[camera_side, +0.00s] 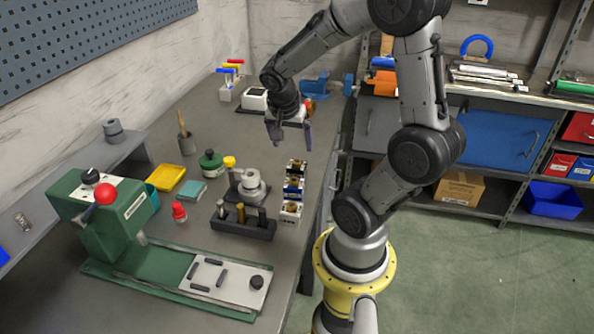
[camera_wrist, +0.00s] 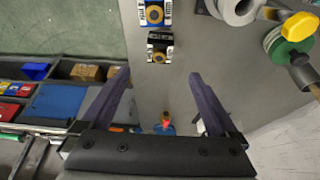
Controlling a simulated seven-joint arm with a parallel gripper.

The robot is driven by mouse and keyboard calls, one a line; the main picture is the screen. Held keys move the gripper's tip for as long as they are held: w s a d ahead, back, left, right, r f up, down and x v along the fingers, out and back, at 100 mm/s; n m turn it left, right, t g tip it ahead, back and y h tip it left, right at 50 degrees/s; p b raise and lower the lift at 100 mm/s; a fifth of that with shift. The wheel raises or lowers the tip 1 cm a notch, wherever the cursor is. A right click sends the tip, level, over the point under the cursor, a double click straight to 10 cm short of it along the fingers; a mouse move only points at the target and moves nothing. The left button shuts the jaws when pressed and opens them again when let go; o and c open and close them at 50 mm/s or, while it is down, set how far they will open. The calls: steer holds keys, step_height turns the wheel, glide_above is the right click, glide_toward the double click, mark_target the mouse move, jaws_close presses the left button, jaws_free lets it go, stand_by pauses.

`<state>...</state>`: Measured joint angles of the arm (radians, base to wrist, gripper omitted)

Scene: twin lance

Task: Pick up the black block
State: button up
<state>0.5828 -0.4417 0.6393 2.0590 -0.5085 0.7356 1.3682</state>
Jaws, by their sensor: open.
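The black block (camera_side: 297,166) is the farthest of a short row of blocks near the table's right edge. It has white parts and a round brass-coloured centre. In the wrist view the black block (camera_wrist: 160,40) lies upright in the picture's upper middle, just beyond the fingertips and roughly centred between them. My gripper (camera_side: 291,140) is open, with nothing between its fingers, above the table and a little behind the block. In the wrist view my gripper (camera_wrist: 158,76) shows both fingers spread wide.
A blue block (camera_side: 293,187) and a white block (camera_side: 290,210) continue the row towards the camera. A grey round fixture (camera_side: 251,186) and a dark rack with pegs (camera_side: 243,224) stand to their left. A green press (camera_side: 125,215) stands farther left. A blue vise (camera_side: 316,86) is behind.

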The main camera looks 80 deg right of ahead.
mark_target(296, 163)
steer(key=x, duration=1.2)
steer(key=shift+a+f, duration=0.1)
jaws_close()
